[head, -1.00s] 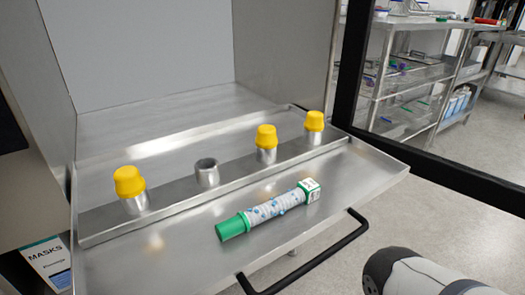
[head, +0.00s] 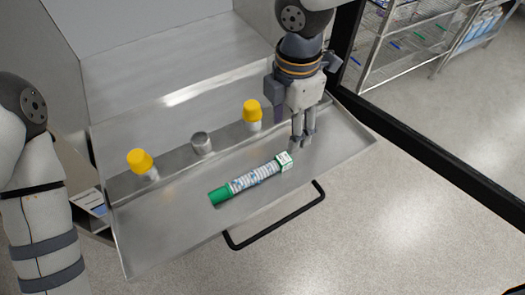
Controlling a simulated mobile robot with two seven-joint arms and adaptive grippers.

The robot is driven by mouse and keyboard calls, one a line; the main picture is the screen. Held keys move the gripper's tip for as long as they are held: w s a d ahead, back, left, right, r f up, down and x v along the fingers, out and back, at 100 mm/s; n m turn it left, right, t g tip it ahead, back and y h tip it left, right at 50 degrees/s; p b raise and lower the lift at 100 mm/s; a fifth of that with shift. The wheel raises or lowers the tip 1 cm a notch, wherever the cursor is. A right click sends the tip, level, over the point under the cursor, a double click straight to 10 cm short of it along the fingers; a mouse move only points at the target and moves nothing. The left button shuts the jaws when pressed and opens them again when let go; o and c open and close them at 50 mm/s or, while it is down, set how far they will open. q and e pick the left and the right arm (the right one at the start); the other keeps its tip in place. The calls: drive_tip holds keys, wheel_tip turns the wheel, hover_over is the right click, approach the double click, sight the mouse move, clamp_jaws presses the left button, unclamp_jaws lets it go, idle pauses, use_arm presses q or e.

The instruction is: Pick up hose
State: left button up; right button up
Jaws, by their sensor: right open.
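The hose (head: 255,178) is a short white ribbed tube with blue marks, a green end at its left and a square white-and-green end at its right. It lies at a slant on the steel tray (head: 180,235), in front of the raised ledge. My right gripper (head: 302,146) points down over the tray just above and beside the hose's square right end. It is open, with its fingers fairly close together, and holds nothing; whether it touches the hose I cannot tell. My left arm shows at the left edge, but its gripper is out of view.
Two yellow-capped ports (head: 141,161) (head: 252,112) and an uncapped metal port (head: 202,143) stand along the ledge behind the hose. A black handle bar (head: 275,225) runs along the tray's front. A wire shelf rack (head: 410,40) stands beyond the dark frame at right.

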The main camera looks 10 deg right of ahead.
hover_over(281, 160)
drive_tip(key=f, duration=0.6)
drive_tip(key=shift+s+d+b, duration=0.2)
drive_tip(key=shift+d+b, duration=0.05)
drive_tip(key=shift+b, duration=0.1)
drive_tip(key=f, duration=0.5)
drive_tip(key=shift+w+a+f, duration=0.25)
drive_tip(key=shift+a+f, duration=0.05)
drive_tip(key=shift+f, duration=0.1)
clamp_jaws()
